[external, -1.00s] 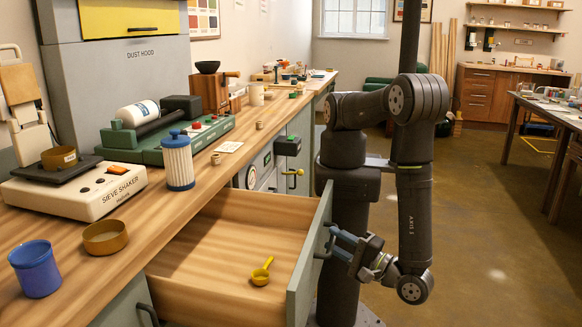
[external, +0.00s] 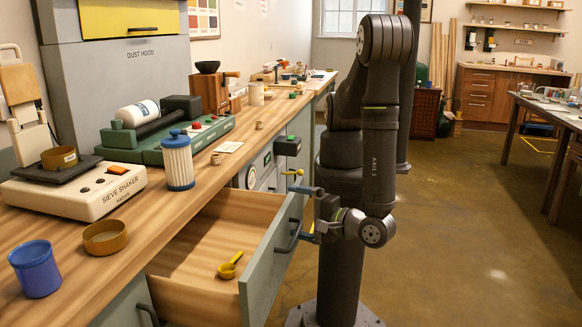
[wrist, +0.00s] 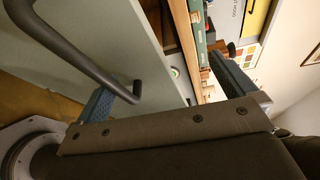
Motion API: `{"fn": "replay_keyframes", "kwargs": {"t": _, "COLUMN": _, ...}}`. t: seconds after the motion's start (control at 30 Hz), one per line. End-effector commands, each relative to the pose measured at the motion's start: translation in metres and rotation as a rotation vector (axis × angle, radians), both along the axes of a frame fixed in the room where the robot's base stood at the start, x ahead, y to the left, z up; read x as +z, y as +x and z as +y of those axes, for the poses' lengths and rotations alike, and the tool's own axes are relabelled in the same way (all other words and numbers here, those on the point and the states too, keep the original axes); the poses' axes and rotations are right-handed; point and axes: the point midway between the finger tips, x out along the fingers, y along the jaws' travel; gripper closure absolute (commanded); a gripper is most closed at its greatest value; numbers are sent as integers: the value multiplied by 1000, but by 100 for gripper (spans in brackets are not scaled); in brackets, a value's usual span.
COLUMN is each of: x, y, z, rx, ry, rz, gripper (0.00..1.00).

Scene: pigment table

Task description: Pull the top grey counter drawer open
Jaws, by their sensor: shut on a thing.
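The top grey counter drawer (external: 270,262) is partly open, its pale wooden inside showing. Its front carries a dark bar handle (external: 290,238), also large in the wrist view (wrist: 75,50). My gripper (external: 308,214) is at the far end of the drawer front, by the handle's far end. Its blue-grey fingers are wide apart. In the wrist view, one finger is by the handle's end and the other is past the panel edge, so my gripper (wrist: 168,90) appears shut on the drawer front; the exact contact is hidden. A yellow scoop (external: 228,268) lies in the drawer.
The wooden counter (external: 140,215) above holds a sieve shaker (external: 75,190), a blue cup (external: 35,270), a brown dish (external: 105,237) and a blue-lidded jar (external: 178,160). A yellow handle (external: 293,172) sits just beyond the drawer. The floor to the right is clear.

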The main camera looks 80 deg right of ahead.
Motion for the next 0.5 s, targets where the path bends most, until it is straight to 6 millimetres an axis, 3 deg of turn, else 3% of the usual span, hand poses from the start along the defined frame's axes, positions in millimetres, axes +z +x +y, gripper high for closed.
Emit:
{"fn": "replay_keyframes", "kwargs": {"t": 0.03, "x": 60, "y": -2, "z": -19, "rx": -65, "ry": -115, "rz": -254, "gripper": 18}}
{"fn": "replay_keyframes", "kwargs": {"t": 0.1, "x": 61, "y": -1, "z": -20, "rx": -65, "ry": -116, "rz": -253, "gripper": 18}}
{"fn": "replay_keyframes", "kwargs": {"t": 0.3, "x": 61, "y": -1, "z": -20, "rx": -64, "ry": -115, "rz": -254, "gripper": 18}}
{"fn": "replay_keyframes", "kwargs": {"t": 0.33, "x": 3, "y": 3, "z": -4, "rx": -6, "ry": -3, "rz": 6, "gripper": 18}}
{"fn": "replay_keyframes", "kwargs": {"t": 0.5, "x": 3, "y": 3, "z": -4, "rx": -5, "ry": -3, "rz": 6, "gripper": 18}}
